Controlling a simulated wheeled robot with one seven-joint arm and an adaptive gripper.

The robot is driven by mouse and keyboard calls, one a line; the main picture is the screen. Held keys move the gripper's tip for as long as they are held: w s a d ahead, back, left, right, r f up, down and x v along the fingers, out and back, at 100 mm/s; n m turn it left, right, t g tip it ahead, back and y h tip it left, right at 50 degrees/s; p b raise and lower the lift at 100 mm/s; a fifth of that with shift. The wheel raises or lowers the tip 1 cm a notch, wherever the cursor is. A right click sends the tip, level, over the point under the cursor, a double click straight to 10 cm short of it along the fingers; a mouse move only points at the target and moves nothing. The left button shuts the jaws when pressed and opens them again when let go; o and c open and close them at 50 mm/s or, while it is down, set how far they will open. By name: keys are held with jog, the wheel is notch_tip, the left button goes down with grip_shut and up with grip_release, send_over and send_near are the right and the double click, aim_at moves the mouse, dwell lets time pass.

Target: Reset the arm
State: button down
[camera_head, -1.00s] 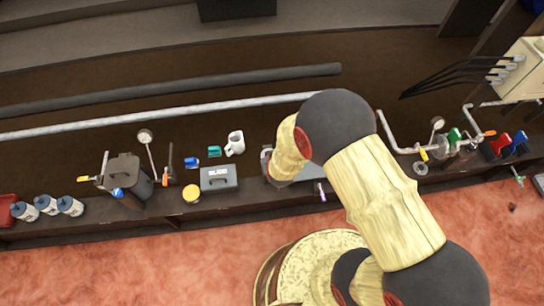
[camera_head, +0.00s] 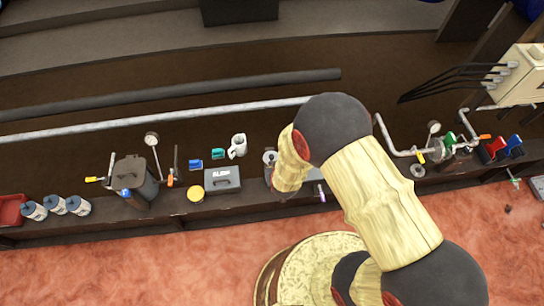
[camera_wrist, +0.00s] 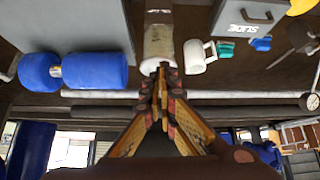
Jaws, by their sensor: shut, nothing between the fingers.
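My gripper (camera_wrist: 164,82) is shut and empty in the wrist view, its fingertips together. A pale cylinder (camera_wrist: 159,40) lies beyond the fingertips in that view; I cannot tell whether they touch. In the head view my arm's links hide the gripper, with the arm bent above the dark bench (camera_head: 120,225). A white mug (camera_wrist: 195,56) is right of the fingertips in the wrist view; it also shows on the bench in the head view (camera_head: 239,146).
A grey box (camera_head: 222,181), a yellow round tin (camera_head: 195,194) and a dark tank (camera_head: 134,182) stand on the bench, left of my arm. Pipes and a gauge (camera_head: 434,128) are on the right. In the wrist view a large blue roller-like object (camera_wrist: 95,73) is on the left.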

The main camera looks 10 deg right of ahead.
jog(key=s, duration=0.2)
jog(key=s+f, duration=0.1)
jog(key=s, duration=0.2)
jog(key=shift+f+p, duration=0.2)
jog(key=shift+p, duration=0.2)
jog(key=s+a+g, duration=0.1)
jog(key=s+g, duration=0.5)
jog(key=s, duration=0.5)
jog(key=s+d+r+t, duration=0.1)
jog(key=d+r, duration=0.2)
jog(key=r, duration=1.3)
jog(key=s+d+r+t, duration=0.1)
jog(key=d+r, duration=0.3)
jog(key=r, duration=1.2)
jog(key=s+d+r+t, duration=0.1)
jog(key=d+r, duration=0.3)
jog(key=r, duration=1.1)
jog(key=shift+s+d+r+m+t, duration=0.2)
jog(key=shift+s+r+m+t, duration=0.2)
jog(key=shift+s, duration=0.05)
